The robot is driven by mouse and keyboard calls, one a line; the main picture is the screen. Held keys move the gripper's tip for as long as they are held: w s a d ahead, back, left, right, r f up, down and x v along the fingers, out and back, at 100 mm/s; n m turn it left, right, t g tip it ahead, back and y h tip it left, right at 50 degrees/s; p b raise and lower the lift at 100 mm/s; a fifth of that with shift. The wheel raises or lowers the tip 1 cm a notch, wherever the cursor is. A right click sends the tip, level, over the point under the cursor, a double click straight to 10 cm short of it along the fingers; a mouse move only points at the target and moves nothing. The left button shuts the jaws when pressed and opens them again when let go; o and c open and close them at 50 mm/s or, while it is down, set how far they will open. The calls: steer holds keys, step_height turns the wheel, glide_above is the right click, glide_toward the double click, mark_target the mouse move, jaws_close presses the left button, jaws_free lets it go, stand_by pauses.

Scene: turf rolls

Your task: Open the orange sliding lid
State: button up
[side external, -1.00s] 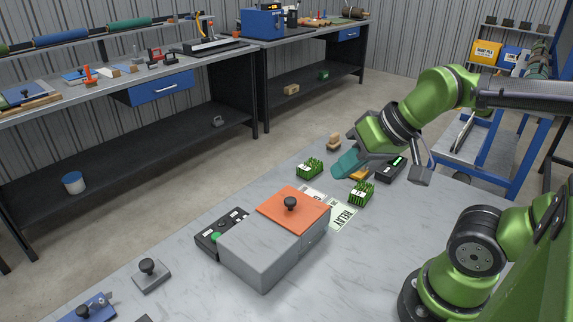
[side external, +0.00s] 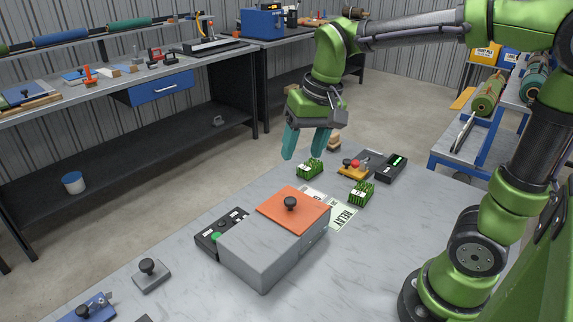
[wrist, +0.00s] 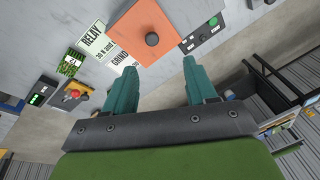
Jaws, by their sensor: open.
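The orange sliding lid (side external: 285,215) with a black knob (side external: 290,203) lies on top of the grey box (side external: 262,249), covering its back part as the side view shows it. In the wrist view the lid (wrist: 135,28) and its knob (wrist: 152,39) lie beyond my fingertips. My gripper (side external: 304,158) points down with its two teal fingers apart and empty, above the table's far edge and behind the box. It is clear of the lid. The fingers also show in the wrist view (wrist: 159,65), spread with nothing between them.
A black control box (side external: 220,231) with a green button sits against the box's left side. Small green turf pieces (side external: 310,168) (side external: 361,192), printed cards (side external: 342,217) and a yellow button box (side external: 352,169) lie behind and right. A grey knobbed block (side external: 150,274) stands front left.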

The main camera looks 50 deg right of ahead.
mark_target(290, 200)
steer(key=shift+w+r+m+g+h, duration=0.6)
steer(key=shift+w+m+g, duration=0.7)
steer(key=shift+w+m, duration=0.55)
steer(key=f, duration=1.5)
steer(key=shift+d+f, duration=0.4)
jaws_close()
